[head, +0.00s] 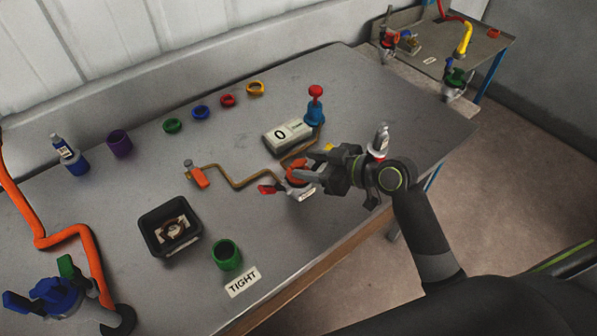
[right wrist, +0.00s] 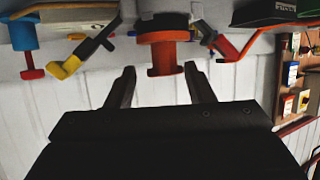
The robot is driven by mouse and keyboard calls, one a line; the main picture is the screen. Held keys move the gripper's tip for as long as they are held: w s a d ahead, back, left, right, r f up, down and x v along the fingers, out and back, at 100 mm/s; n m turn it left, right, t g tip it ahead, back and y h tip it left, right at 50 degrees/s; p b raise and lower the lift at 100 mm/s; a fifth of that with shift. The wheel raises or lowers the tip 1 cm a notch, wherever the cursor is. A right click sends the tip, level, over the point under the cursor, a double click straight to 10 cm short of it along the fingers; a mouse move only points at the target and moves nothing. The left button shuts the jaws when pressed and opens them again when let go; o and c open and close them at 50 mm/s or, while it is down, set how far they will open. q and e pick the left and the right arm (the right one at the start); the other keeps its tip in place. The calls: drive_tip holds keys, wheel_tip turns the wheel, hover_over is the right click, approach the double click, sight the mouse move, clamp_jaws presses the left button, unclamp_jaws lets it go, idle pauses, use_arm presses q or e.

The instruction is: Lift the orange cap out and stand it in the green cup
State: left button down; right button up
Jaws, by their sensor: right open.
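The orange cap (head: 297,172) sits on a grey fitting (head: 296,192) near the table's middle. In the right wrist view, which looks upside down, the orange cap (right wrist: 163,52) is a flanged round piece seated in the pale fitting (right wrist: 163,10). My right gripper (head: 311,168) comes in from the right, with its fingers pointing at the cap. In the wrist view the open fingers (right wrist: 160,84) stand apart on either side of the cap's line and hold nothing. The green cup (head: 226,256) stands empty near the front edge, beside the TIGHT label. My left gripper is not in view.
A red lever (head: 267,189) and a yellow lever (head: 328,147) flank the fitting. A brass pipe (head: 238,184) runs left from it. A gauge box (head: 287,136) and blue valve (head: 315,111) stand behind. A black tray (head: 152,221) lies left of the cup.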

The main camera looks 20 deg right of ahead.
drive_tip(key=p+x, duration=0.1)
drive_tip(key=x, duration=0.3)
drive_tip(key=shift+s+a+p, duration=0.2)
drive_tip(key=shift+p, duration=0.15)
drive_tip(key=shift+w+a+f, duration=0.3)
drive_tip(key=shift+w+a, duration=0.05)
drive_tip(key=shift+c, duration=0.2)
clamp_jaws()
drive_tip(key=shift+r, duration=0.1)
